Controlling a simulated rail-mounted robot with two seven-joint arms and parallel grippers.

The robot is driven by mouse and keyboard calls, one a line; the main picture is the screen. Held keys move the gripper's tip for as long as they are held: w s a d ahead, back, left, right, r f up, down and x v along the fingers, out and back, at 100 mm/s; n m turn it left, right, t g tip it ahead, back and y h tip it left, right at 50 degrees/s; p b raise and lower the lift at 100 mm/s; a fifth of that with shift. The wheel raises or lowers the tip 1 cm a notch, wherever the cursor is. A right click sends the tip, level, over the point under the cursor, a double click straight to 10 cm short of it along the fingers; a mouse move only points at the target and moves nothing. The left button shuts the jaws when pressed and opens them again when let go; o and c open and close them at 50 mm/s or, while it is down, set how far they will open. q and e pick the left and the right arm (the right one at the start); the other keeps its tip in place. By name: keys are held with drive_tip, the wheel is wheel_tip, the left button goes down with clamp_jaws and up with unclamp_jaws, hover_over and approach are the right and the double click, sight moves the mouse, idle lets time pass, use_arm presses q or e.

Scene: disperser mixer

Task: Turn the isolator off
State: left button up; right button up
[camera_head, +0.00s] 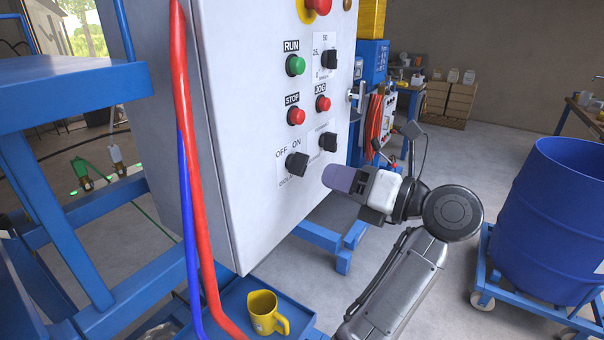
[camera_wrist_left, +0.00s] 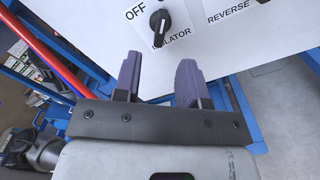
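The isolator knob (camera_head: 297,163) is a black rotary switch at the lower left of the white panel, with OFF and ON printed above it. It also shows at the top of the left wrist view (camera_wrist_left: 159,22), its grip roughly upright; I cannot tell its exact setting. My left gripper (camera_head: 338,178) is just right of the knob and in front of the panel in the head view. In the left wrist view its two purple fingers (camera_wrist_left: 158,72) are spread and empty, apart from the knob, which lies beyond the gap. My right gripper is not in view.
The panel also has a green RUN button (camera_head: 295,65), red STOP button (camera_head: 296,116), red JOG button (camera_head: 323,103) and a black reverse switch (camera_head: 328,141). Red and blue hoses (camera_head: 186,130) hang at its left. A yellow mug (camera_head: 265,312) stands below; a blue drum (camera_head: 560,200) is right.

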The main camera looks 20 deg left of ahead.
sight(305, 168)
use_arm(q)
drive_tip(key=a+b, duration=0.1)
drive_tip(key=a, duration=0.2)
drive_tip(key=w+a, duration=0.1)
drive_tip(key=a, duration=0.3)
drive_tip(key=shift+w+a+b, duration=0.2)
drive_tip(key=shift+b, duration=0.15)
drive_tip(key=shift+c, duration=0.4)
drive_tip(key=shift+r, duration=0.1)
drive_tip(key=c, duration=0.5)
